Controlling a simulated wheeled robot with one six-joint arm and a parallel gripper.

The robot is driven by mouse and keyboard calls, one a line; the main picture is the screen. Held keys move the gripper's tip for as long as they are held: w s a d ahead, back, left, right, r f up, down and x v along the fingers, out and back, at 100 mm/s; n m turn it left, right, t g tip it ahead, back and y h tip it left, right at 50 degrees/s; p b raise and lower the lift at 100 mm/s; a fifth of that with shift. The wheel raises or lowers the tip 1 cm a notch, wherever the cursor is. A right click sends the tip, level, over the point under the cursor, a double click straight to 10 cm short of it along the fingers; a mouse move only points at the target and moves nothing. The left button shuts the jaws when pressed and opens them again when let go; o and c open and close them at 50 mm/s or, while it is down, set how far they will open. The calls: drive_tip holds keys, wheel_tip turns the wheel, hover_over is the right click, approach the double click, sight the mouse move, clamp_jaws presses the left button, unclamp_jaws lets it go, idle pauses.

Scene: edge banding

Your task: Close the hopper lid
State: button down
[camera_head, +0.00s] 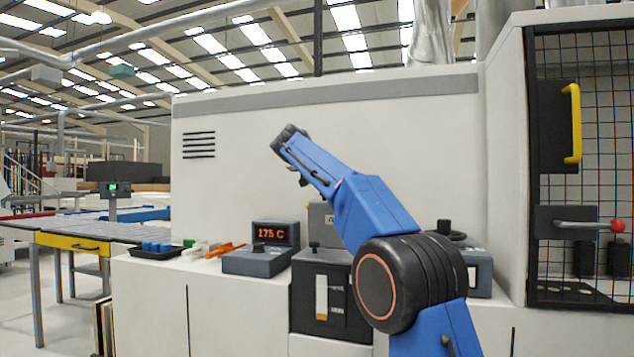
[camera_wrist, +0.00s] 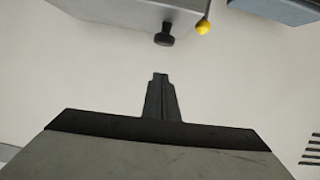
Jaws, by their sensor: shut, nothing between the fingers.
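The hopper (camera_head: 322,297) appears to be the dark box with a pale window strip, standing at the counter front. A grey upright panel (camera_head: 320,222), likely its raised lid, rises behind it, partly hidden by my blue arm. In the wrist view, a grey block (camera_wrist: 125,14) with a black knob (camera_wrist: 165,36) and a yellow ball (camera_wrist: 202,27) shows at the top; I cannot tell surely whether it is the lid. My gripper (camera_wrist: 160,78) is shut and empty, in front of the white machine wall, apart from the block. In the head view it is mostly hidden, above the hopper.
A grey control box with a "175 C" display (camera_head: 276,234) stands left of the hopper. Further left are orange pieces (camera_head: 224,249) and a black tray (camera_head: 156,252) with blue blocks. A cage with a yellow handle (camera_head: 573,123) stands at right.

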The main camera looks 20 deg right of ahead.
drive_tip(key=v, duration=0.9)
drive_tip(key=s+d+f+n+g+y, duration=0.1)
drive_tip(key=s+f+n+g+y, duration=0.2)
drive_tip(key=s+f, duration=2.4)
drive_tip(key=s+d+f+n+g+y, duration=0.2)
drive_tip(key=s+f+n+g+y, duration=0.1)
drive_tip(key=s+f, duration=2.4)
drive_tip(key=s+g+y, duration=0.1)
drive_tip(key=s+y, duration=0.1)
drive_tip(key=shift+s+f, duration=0.25)
drive_tip(key=shift+s, duration=0.05)
drive_tip(key=shift+d, duration=0.1)
